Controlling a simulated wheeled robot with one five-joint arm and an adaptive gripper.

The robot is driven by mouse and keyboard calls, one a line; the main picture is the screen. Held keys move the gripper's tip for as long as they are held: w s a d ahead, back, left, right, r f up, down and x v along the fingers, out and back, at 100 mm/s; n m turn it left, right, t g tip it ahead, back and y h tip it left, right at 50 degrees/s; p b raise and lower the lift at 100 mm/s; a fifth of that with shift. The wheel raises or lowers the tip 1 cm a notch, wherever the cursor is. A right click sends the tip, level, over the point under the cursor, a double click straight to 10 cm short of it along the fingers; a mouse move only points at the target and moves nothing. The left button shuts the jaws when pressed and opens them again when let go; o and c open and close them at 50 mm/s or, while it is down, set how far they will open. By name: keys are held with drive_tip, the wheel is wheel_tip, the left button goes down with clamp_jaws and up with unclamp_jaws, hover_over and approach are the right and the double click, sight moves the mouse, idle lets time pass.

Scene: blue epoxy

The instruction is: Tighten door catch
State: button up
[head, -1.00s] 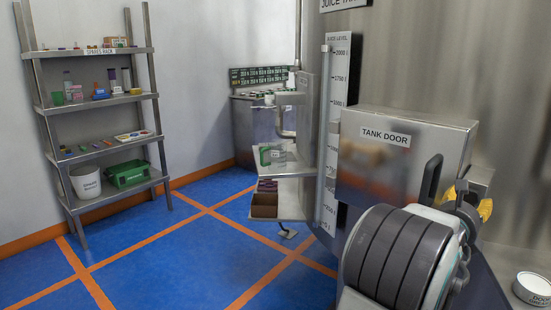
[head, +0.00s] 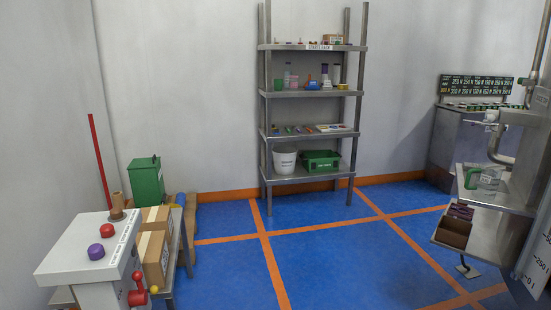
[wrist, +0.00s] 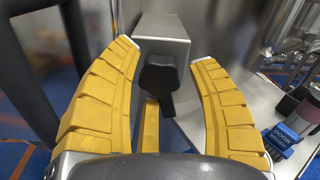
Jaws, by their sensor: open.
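In the wrist view my gripper (wrist: 165,52) is open, with its yellow padded fingers spread left and right. A dark knob with a short stem (wrist: 160,75) shows between them, in front of a steel box (wrist: 162,27); it looks like the door catch. Neither finger visibly touches it, and I cannot tell its exact depth. A yellow strip (wrist: 151,125) lies below the knob; I cannot tell what it belongs to. The head view shows neither my gripper nor the tank door.
A blue block with lettering (wrist: 279,141) and a dark-and-pink jar (wrist: 303,108) stand at right in the wrist view. The head view has the spares rack (head: 311,92), a white pedestal with red and purple knobs (head: 90,262), a steel side shelf (head: 500,203) and open blue floor (head: 330,245).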

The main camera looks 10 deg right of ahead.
drive_tip(key=shift+a+b, duration=0.85)
drive_tip(key=shift+a, duration=0.2)
drive_tip(key=shift+n+b, duration=0.35)
drive_tip(key=shift+n, duration=0.25)
drive_tip(key=shift+d, duration=0.25)
drive_tip(key=shift+d, duration=0.8)
drive_tip(key=shift+o, duration=0.2)
